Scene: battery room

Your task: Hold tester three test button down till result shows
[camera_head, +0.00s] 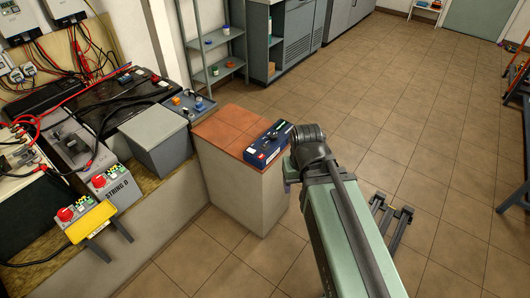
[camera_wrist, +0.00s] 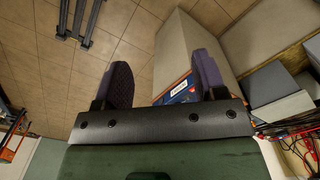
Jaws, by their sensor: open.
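A blue box-shaped device (camera_head: 269,143) with a white label and a dark part on top lies on the right edge of a tiled pedestal; I cannot read a number or make out a test button on it. In the head view my arm hides most of the gripper.
The pedestal (camera_head: 219,132) has a red-brown tiled top. Left of it are a grey box (camera_head: 155,137), a tray of small items (camera_head: 190,105), and a bench with batteries, cables and red-button boxes (camera_head: 110,181). Shelves (camera_head: 216,67) stand behind. The tiled floor to the right is mostly clear.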

